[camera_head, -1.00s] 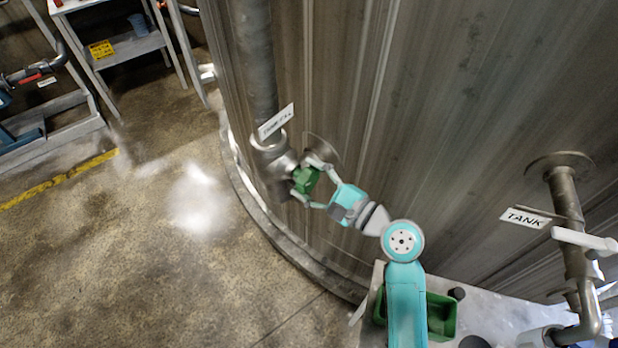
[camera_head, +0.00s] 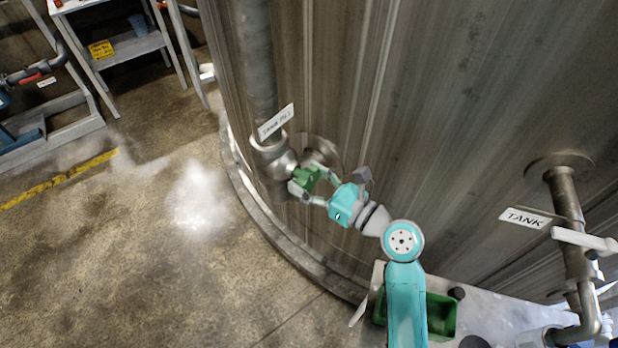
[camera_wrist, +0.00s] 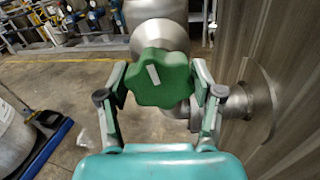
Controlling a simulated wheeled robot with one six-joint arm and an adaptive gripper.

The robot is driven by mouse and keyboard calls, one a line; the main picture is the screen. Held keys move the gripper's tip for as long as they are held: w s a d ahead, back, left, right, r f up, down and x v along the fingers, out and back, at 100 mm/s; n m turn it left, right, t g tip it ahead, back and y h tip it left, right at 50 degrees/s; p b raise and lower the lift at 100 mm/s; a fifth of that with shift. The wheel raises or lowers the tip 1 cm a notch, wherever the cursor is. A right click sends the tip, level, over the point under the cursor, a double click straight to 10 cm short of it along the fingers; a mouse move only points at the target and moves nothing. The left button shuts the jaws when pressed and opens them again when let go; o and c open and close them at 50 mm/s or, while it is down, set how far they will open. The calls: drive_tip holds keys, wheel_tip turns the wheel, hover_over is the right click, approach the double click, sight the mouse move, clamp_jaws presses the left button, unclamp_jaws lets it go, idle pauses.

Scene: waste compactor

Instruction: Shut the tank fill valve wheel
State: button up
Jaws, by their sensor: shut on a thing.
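The green, lobed valve wheel (camera_head: 306,177) sits on the metal valve body (camera_head: 281,160) at the foot of a vertical pipe, beside the tank wall. A white label (camera_head: 276,122) is on the pipe just above it. In the wrist view the wheel (camera_wrist: 162,78) fills the middle, with a white bar mark on its face tilted slightly from upright. My gripper (camera_head: 309,181) is shut on the wheel, one finger on each side; both fingers (camera_wrist: 162,90) show at its rim in the wrist view. The valve stem behind the wheel is hidden.
The large metal tank (camera_head: 440,110) curves along the right. A pipe with a TANK label (camera_head: 524,217) and a white lever (camera_head: 584,240) stands at right. A green bin (camera_head: 441,314) is below my arm. Open floor (camera_head: 150,260) lies left; a shelf (camera_head: 128,45) stands upper left.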

drive_tip(key=shift+m, duration=0.8)
drive_tip(key=o, duration=1.1)
drive_tip(key=shift+o, duration=0.2)
drive_tip(key=v, duration=1.2)
